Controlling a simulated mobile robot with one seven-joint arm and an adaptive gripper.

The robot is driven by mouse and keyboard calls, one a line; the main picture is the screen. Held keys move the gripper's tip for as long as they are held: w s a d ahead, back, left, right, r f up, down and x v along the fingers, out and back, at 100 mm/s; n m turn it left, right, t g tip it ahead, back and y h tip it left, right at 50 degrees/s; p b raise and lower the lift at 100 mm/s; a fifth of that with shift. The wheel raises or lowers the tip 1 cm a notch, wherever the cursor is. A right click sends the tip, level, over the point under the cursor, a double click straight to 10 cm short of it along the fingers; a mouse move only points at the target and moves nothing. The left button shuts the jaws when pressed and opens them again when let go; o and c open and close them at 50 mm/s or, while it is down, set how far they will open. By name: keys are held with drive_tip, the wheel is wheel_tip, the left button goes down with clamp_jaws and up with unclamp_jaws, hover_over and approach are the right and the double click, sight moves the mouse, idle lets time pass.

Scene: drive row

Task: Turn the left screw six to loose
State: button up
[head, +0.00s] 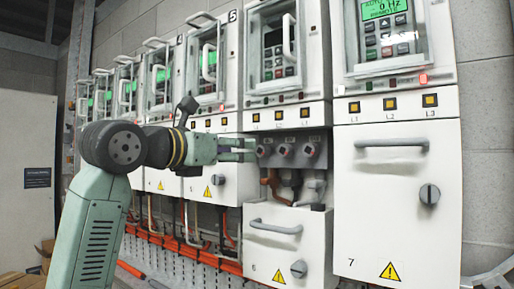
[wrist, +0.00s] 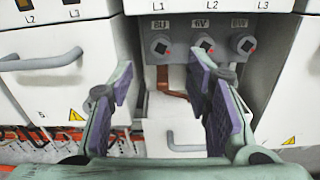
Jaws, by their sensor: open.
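Drive six has an uncovered bay with three screws in a row, each a grey hex-like head with a small red mark. The left screw (wrist: 160,46) sits under a label that seems to read BU; in the head view the left screw (head: 263,151) is beside my fingertips. The middle screw (wrist: 202,46) and right screw (wrist: 246,45) are also clear in the wrist view. My gripper (head: 246,150) is open and empty, its fingers pointing at the bay. In the wrist view the left screw shows between my gripper's fingers (wrist: 162,75), a little above their tips. I cannot tell any contact.
Below the screws are copper-brown conductors (wrist: 172,92) and a lowered cover with a grey handle (head: 275,226). Closed cabinet seven (head: 390,180) stands to the right, with a protruding handle. More drives line the left, with orange cables (head: 190,246) below.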

sight(263, 151)
drive_tip(key=p+x, duration=0.2)
drive_tip(key=x, duration=0.5)
drive_tip(key=shift+w+d+r+p, duration=0.15)
drive_tip(key=shift+w+d+p, duration=0.1)
drive_tip(key=shift+p, duration=0.1)
drive_tip(key=shift+w+d, duration=0.35)
drive_tip(key=shift+w, duration=0.15)
drive_tip(key=shift+c, duration=0.4)
clamp_jaws()
